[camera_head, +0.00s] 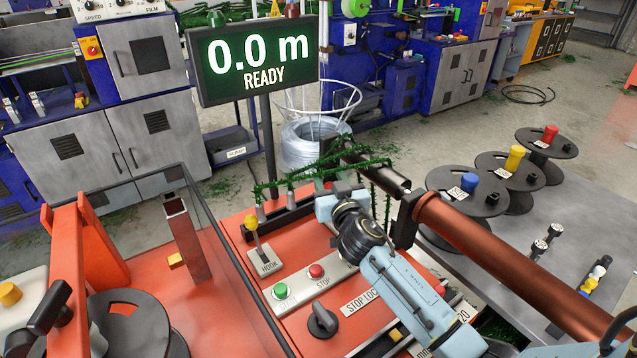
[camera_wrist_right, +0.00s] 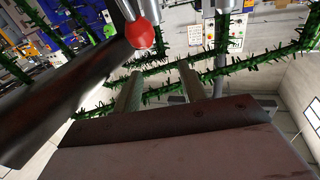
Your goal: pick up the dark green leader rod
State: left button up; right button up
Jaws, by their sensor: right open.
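The dark green leader rod (camera_head: 345,165) appears as a thin, bristly green length above the orange machine's deck, near the middle of the head view. Another bristly green length (camera_head: 375,198) hangs down beside my right wrist. My right gripper (camera_head: 338,186) is at the rod, coming in from the lower right, and partly hides what is around it. In the right wrist view, its two fingers stand apart and several bristly green lengths (camera_wrist_right: 235,72) cross beyond them. I cannot tell whether any lies between the fingers. My left gripper is not in view.
A copper-coloured roller (camera_head: 500,255) lies right of my right arm. The deck has a yellow-knobbed lever (camera_head: 252,228), a green button (camera_head: 281,290) and a red button (camera_head: 316,271). A display (camera_head: 255,62) reads 0.0 m READY. Black spools (camera_head: 545,148) stand on the grey table.

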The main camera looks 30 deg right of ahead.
aim_at(320, 166)
jog(key=shift+w+d+b, duration=0.2)
jog(key=shift+w+b, duration=0.05)
jog(key=shift+w, duration=1.55)
jog(key=shift+w+d+b, duration=0.2)
jog(key=shift+w, duration=1.6)
jog(key=shift+c, duration=0.2)
grip_shut()
